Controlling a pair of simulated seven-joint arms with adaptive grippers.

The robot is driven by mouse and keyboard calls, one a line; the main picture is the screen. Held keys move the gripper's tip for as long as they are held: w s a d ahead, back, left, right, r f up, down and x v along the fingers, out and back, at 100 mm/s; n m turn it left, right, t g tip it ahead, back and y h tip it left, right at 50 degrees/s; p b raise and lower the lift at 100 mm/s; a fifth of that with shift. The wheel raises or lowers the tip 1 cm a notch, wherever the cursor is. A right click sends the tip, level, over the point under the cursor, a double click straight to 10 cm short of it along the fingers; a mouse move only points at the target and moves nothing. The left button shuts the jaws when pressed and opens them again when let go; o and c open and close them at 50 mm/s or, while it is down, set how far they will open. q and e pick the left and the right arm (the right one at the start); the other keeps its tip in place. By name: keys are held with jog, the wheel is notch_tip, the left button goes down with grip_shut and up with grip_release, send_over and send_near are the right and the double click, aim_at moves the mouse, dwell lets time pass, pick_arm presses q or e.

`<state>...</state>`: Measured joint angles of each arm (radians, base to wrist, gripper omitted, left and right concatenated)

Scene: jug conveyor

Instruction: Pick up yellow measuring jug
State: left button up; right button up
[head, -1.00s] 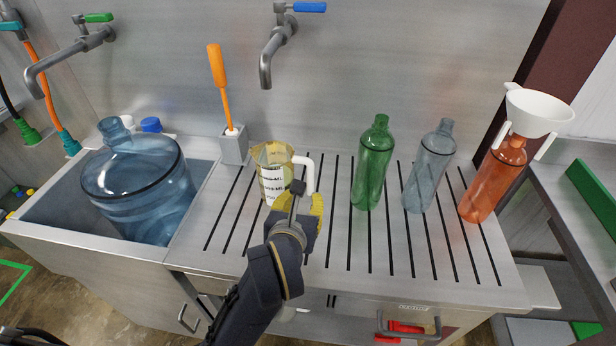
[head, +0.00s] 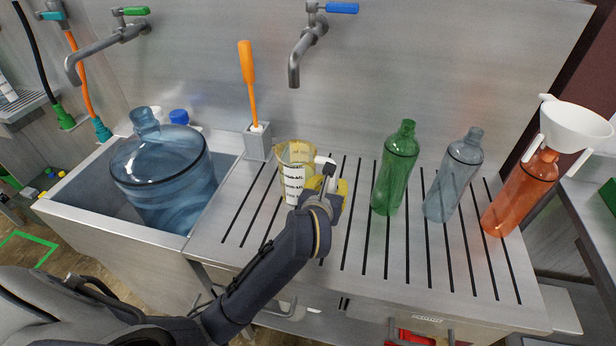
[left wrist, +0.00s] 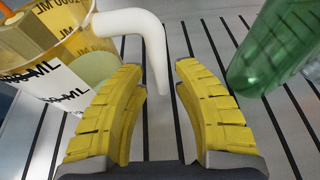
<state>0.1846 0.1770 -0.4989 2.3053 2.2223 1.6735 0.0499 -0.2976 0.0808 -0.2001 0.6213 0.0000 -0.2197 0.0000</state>
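The yellow measuring jug (head: 294,176) stands upright on the slatted drainboard, its white handle on its right side. It also shows at the left of the left wrist view (left wrist: 78,62), with the white handle (left wrist: 150,42) reaching toward the fingers. My left gripper (head: 330,185) is at the handle side of the jug. In the left wrist view its yellow fingers (left wrist: 160,85) are apart, with the lower end of the handle between their tips. I cannot tell whether either finger touches the handle. My right gripper is not in view.
Green (head: 395,170), grey-blue (head: 453,178) and orange (head: 519,195) bottles stand to the right; a white funnel (head: 574,127) tops the orange one. A big blue water bottle (head: 165,175) sits in the sink at left. An orange-handled brush (head: 248,80) stands behind the jug.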

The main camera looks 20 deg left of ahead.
pick_arm(q)
jog(key=shift+x, duration=1.4)
jog(key=shift+o, duration=0.2)
grip_shut()
